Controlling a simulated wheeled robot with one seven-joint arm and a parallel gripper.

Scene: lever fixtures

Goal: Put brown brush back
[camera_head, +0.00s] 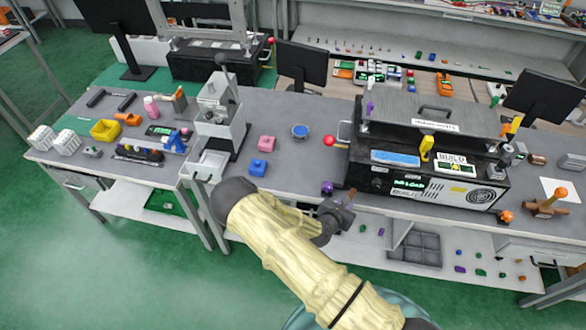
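A brown upright item (180,99), which may be the brush, stands at the back left of the grey workbench (290,180). It is too small to be sure. Another brown wooden piece (545,207) with an orange knob is at the bench's right front edge; I cannot tell whether it is a brush. My gripper (343,206) is at the bench's front edge, near the middle, below the purple knob. It is small and dark, and its fingers are not clear. I cannot tell whether it holds anything.
A black machine (430,178) with levers fills the bench's right half. A grey lever press (220,115) stands left of centre. A blue block (258,168), a pink block (267,143) and a round blue-topped container (300,131) lie between them. A compartment tray (415,250) sits on the lower shelf.

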